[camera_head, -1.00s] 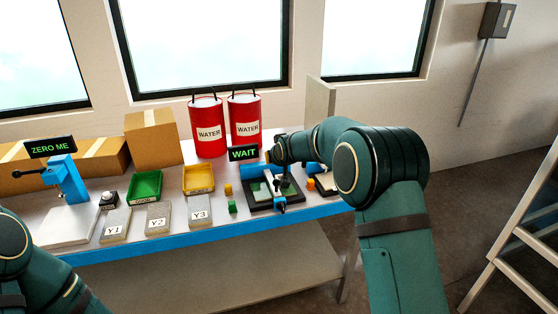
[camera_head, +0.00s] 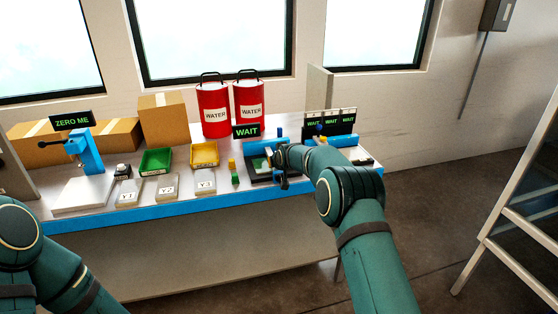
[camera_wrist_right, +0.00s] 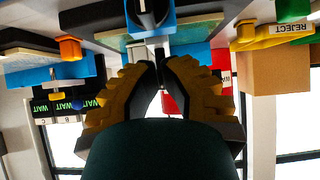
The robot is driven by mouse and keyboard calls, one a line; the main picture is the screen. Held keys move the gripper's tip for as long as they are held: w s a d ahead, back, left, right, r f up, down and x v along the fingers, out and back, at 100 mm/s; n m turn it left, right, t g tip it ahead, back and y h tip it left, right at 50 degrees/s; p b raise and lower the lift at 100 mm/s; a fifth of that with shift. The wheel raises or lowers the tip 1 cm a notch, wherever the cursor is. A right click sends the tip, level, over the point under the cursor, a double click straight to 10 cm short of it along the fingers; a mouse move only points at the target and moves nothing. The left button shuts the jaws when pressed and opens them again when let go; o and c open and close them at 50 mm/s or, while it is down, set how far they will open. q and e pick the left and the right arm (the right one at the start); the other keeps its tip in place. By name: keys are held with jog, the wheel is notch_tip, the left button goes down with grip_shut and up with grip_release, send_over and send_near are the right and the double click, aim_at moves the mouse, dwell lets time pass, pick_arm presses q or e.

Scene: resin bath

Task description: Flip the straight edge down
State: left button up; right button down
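The resin bath fixture, with a black base (camera_head: 251,179) and blue parts (camera_head: 264,146), stands on the bench under a green WAIT sign (camera_head: 246,131). A pale green plate shows in it. I cannot clearly make out the straight edge; my right arm covers the fixture's right part. My right gripper (camera_wrist_right: 160,68) is at the fixture, its yellow-padded fingertips close together below a pale block (camera_wrist_right: 138,52) in the upside-down wrist view. A small dark part shows between the tips; I cannot tell if they grip it. Only links of my left arm show.
Left of the fixture are a yellow tray (camera_head: 204,154), green tray (camera_head: 155,161), labelled grey blocks (camera_head: 166,186) and a blue press-like stand (camera_head: 91,152). Red WATER drums (camera_head: 213,110) and cardboard boxes (camera_head: 162,113) stand behind. A second blue station with several WAIT signs (camera_head: 330,123) is at right.

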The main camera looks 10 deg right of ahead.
jog(key=shift+f, duration=0.3)
dwell(0.4)
notch_tip(320, 180, up, 5)
jog(key=shift+d+f+p, duration=0.1)
jog(key=shift+p, duration=0.75)
jog(key=s+f, duration=0.7)
jog(key=shift+s, duration=0.4)
jog(key=s+a+f+g, duration=0.2)
jog(key=s+f+g, duration=0.1)
jog(key=s+f, duration=0.75)
jog(key=s+a+f+g+y, duration=0.1)
jog(key=s+a+f+g, duration=0.1)
jog(key=s, duration=0.9)
jog(key=s+a+f+m+g+y, duration=0.1)
jog(key=s+a+f+g, duration=0.1)
jog(key=s, duration=0.9)
jog(key=s+a+f+m+g+y, duration=0.1)
jog(key=s+a+f+g, duration=0.1)
jog(key=s, duration=0.9)
jog(key=a+f, duration=0.1)
jog(key=a, duration=0.1)
jog(key=shift+s+a+f, duration=0.15)
jog(key=shift+a, duration=0.15)
